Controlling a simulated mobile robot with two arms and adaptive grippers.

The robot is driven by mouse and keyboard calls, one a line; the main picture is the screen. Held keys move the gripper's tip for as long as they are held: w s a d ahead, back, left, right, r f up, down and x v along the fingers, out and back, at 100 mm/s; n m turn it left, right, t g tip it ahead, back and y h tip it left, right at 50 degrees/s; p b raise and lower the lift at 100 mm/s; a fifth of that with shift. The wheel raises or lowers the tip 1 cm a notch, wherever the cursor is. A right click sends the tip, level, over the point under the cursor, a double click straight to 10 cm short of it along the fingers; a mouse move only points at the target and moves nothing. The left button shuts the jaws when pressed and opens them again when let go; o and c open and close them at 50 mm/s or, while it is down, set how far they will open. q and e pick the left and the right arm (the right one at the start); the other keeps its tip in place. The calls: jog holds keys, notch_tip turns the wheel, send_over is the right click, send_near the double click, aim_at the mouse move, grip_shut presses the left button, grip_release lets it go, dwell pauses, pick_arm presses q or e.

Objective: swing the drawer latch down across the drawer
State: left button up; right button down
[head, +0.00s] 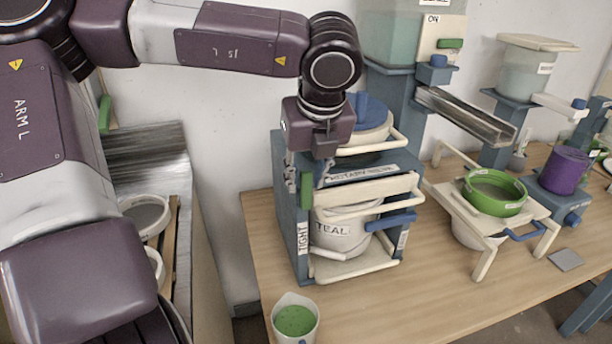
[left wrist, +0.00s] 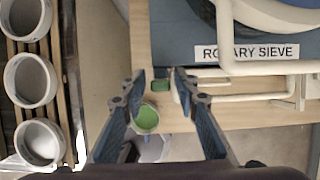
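The blue rotary sieve cabinet (head: 287,215) stands on the wooden table, with a white TEAL bucket (head: 335,238) in its lower bay behind cream bars. A green latch piece (head: 306,190) stands upright at the cabinet's front left edge; in the left wrist view the green piece (left wrist: 160,86) shows end-on. My left gripper (head: 311,172) points down just above the latch. In the left wrist view my left gripper (left wrist: 157,78) has its fingers apart, with the green piece showing between them. Contact cannot be told. The right gripper is not in view.
A white jug of green glaze (head: 295,320) stands at the table's front edge, below the cabinet. A cream stand with a green ring (head: 495,195) and a purple container (head: 564,170) are farther right.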

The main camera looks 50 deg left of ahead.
pick_arm(q)
grip_shut()
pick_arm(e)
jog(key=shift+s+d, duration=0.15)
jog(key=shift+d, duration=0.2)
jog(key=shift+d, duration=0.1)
